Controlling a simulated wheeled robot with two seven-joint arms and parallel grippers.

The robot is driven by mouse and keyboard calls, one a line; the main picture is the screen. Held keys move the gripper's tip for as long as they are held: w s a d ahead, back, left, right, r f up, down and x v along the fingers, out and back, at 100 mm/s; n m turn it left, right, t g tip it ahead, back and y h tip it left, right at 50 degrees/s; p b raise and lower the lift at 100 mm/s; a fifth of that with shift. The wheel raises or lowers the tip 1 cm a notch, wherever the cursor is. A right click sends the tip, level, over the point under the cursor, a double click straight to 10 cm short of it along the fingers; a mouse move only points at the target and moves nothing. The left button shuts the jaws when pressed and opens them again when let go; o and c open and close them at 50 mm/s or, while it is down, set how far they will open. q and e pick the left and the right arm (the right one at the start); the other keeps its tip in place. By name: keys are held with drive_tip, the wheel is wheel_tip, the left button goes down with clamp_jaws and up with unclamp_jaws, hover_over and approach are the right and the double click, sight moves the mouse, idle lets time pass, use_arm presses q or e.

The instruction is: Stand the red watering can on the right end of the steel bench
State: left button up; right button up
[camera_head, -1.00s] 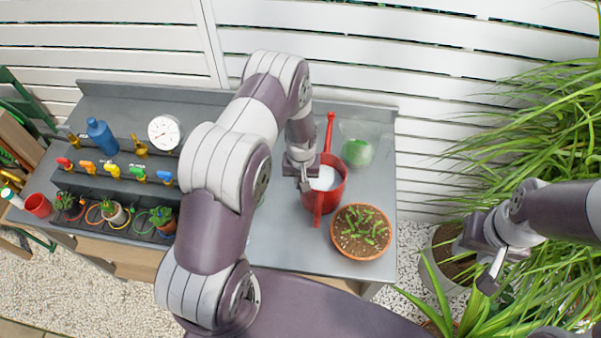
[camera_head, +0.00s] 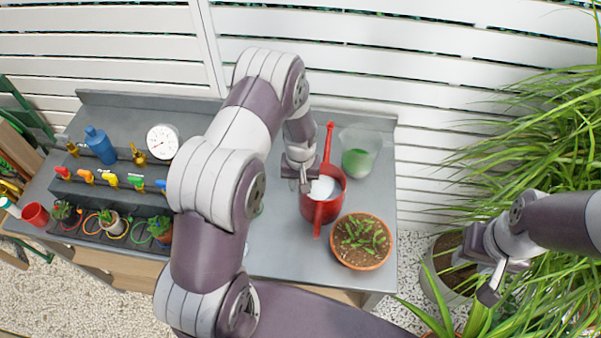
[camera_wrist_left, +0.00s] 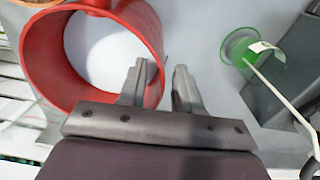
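The red watering can (camera_head: 334,207) stands upright on the right part of the steel bench (camera_head: 285,255). It sits behind a terracotta pot of seedlings and in front of a clear cup. Its long red spout or handle points toward the back. My left gripper (camera_head: 297,186) is at the can's left rim. In the left wrist view the gripper (camera_wrist_left: 160,82) has its fingers apart. One finger overlaps the rim of the can (camera_wrist_left: 52,60); whether it touches is unclear. My right gripper (camera_head: 474,275) looks open and empty, off the bench to the right.
The terracotta pot (camera_head: 361,255) and the clear cup with green in it (camera_head: 359,152) stand close to the can. A blue bottle (camera_head: 100,146), a white dial (camera_head: 162,141), coloured taps and small potted plants fill the bench's left. Tall grass (camera_head: 545,130) grows at the right.

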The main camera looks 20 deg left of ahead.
use_arm(q)
wheel_tip(320, 180, up, 8)
drive_tip(key=shift+f+b, duration=0.1)
drive_tip(key=shift+b, duration=0.75)
drive_tip(key=s+d+r+m, duration=0.1)
drive_tip(key=s+r+m, duration=0.1)
drive_tip(key=s+r, duration=0.3)
drive_tip(key=s+d+r+m+t, duration=0.1)
drive_tip(key=s+r, duration=0.4)
drive_tip(key=s, duration=0.5)
drive_tip(key=shift+s+d+r+m, duration=0.2)
drive_tip(key=shift+s+d+m, duration=0.15)
drive_tip(key=shift+m, duration=0.05)
drive_tip(key=shift+s, duration=0.1)
